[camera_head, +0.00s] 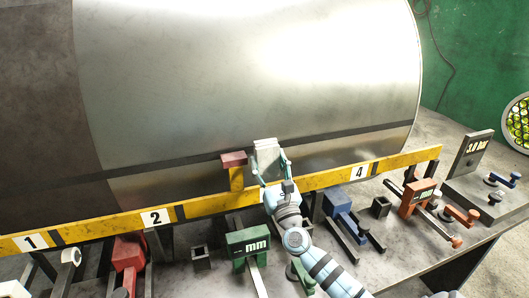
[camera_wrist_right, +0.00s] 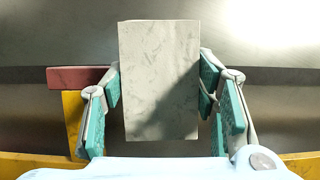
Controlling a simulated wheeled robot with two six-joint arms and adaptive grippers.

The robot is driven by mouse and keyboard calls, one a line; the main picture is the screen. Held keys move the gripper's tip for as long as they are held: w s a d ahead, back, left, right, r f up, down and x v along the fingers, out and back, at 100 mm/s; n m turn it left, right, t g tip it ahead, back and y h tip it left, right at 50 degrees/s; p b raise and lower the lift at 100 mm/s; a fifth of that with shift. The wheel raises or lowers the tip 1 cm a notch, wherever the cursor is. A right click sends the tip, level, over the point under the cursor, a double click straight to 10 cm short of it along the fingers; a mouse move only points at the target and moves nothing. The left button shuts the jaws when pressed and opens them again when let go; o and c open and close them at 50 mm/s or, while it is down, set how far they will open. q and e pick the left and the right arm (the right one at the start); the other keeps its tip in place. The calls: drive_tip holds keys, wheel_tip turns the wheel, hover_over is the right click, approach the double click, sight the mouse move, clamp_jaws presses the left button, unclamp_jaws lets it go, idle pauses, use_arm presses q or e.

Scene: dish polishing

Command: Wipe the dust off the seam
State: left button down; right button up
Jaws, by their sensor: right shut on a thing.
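A large metal cylinder (camera_head: 250,80) lies across the bench. A dark straight band (camera_head: 330,143), which looks like the seam, runs along its lower side. My right gripper (camera_head: 268,170) is shut on a pale grey block (camera_head: 265,150), which stands in front of the band and hides part of it. In the right wrist view the block (camera_wrist_right: 160,75) sits between the teal finger pads. I cannot tell whether it touches the metal. I cannot make out dust on the band. My left gripper is not in view.
A numbered yellow rail (camera_head: 320,179) runs in front of the cylinder. A red-topped yellow post (camera_head: 233,159) stands just left of the block. Green (camera_head: 248,242), blue (camera_head: 338,200) and orange (camera_head: 417,197) fixtures crowd the bench. A gauge stand (camera_head: 473,155) is at right.

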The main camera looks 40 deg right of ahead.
drive_tip(key=shift+s+a, duration=0.2)
drive_tip(key=shift+s, duration=0.55)
drive_tip(key=shift+s+a+p, duration=0.2)
drive_tip(key=shift+s+p, duration=0.05)
drive_tip(key=shift+s, duration=0.35)
drive_tip(key=shift+s+a+p, duration=0.2)
drive_tip(key=shift+s, duration=0.35)
drive_tip(key=shift+s+a, duration=0.1)
drive_tip(key=shift+s, duration=0.2)
drive_tip(key=shift+w+f, duration=0.1)
drive_tip(key=shift+w, duration=0.1)
